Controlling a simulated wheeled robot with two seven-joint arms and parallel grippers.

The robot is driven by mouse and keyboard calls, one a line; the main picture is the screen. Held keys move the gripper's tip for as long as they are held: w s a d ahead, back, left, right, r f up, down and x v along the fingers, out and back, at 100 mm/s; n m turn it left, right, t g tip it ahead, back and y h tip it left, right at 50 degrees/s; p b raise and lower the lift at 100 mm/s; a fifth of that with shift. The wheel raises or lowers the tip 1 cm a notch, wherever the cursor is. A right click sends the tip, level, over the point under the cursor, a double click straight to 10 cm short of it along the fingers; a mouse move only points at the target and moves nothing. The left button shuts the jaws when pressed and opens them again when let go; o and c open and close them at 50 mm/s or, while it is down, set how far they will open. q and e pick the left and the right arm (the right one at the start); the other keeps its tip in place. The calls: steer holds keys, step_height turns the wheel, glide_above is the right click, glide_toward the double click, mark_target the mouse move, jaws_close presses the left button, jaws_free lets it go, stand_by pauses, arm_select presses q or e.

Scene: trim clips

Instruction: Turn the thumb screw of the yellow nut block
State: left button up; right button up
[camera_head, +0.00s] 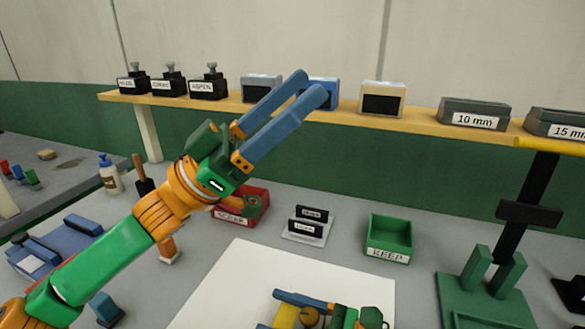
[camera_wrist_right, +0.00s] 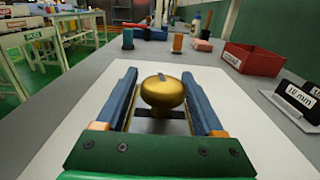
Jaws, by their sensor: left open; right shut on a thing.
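My right gripper (camera_head: 268,309) is at the bottom edge of the head view, over the white sheet, its fingers pointing left. It is shut on the yellow nut block (camera_head: 286,317), which sits between the blue fingers and is partly cut off. The round gold thumb screw (camera_head: 310,317) is on the palm side of the block. In the right wrist view the thumb screw (camera_wrist_right: 163,93) faces the camera between the fingers and hides most of what is behind it. My left gripper (camera_head: 313,85) is open and empty, raised in front of the shelf, well away from the block.
A wooden shelf (camera_head: 235,105) with several blocks runs along the back. A red scrap bin (camera_head: 233,217), a small label stand (camera_head: 308,232) and a green keep bin (camera_head: 388,248) stand behind the white sheet (camera_head: 235,275). A green fixture (camera_head: 480,290) is at right.

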arm_select(q)
steer(key=shift+g, duration=0.3)
steer(key=s+d+m+g+y, duration=0.3)
steer(key=s+m+g, duration=0.7)
steer(key=m, duration=0.7)
steer(key=m+t+y, duration=0.6)
steer(key=m+y, duration=1.1)
steer(key=y, duration=0.1)
glide_toward(309, 314)
steer(key=shift+t, duration=0.4)
steer(key=x, duration=0.8)
steer(key=shift+s, duration=0.35)
jaws_close()
